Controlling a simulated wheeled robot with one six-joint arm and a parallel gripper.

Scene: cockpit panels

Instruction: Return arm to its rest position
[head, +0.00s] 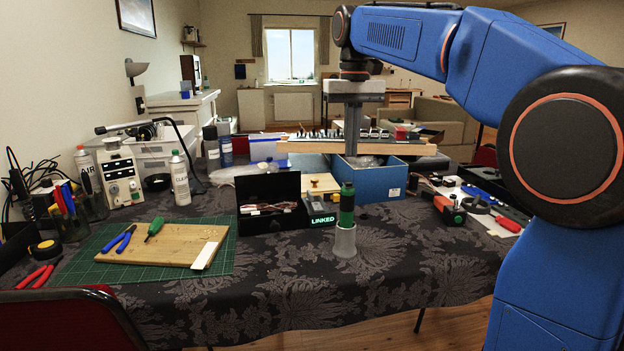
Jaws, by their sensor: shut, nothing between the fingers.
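My blue arm with black joint covers rises at the right of the head view and reaches over to the left. My gripper (352,153) hangs straight down from its grey body near the top middle. Its fingers are together, with nothing seen between them. In the picture the fingertips show just above the open blue box (377,187), in front of the wooden strip; I cannot tell the exact depth. The fingertips appear clear of the green-topped bottle (346,207) standing in a grey cup nearer the front.
The table (300,300) has a dark patterned cloth, bare along its front. Its left side holds a wooden board (170,250) with hand tools, a spray can (180,178) and a soldering station (119,178). A black open case (268,190) stands mid-table. A power tool (447,208) lies right.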

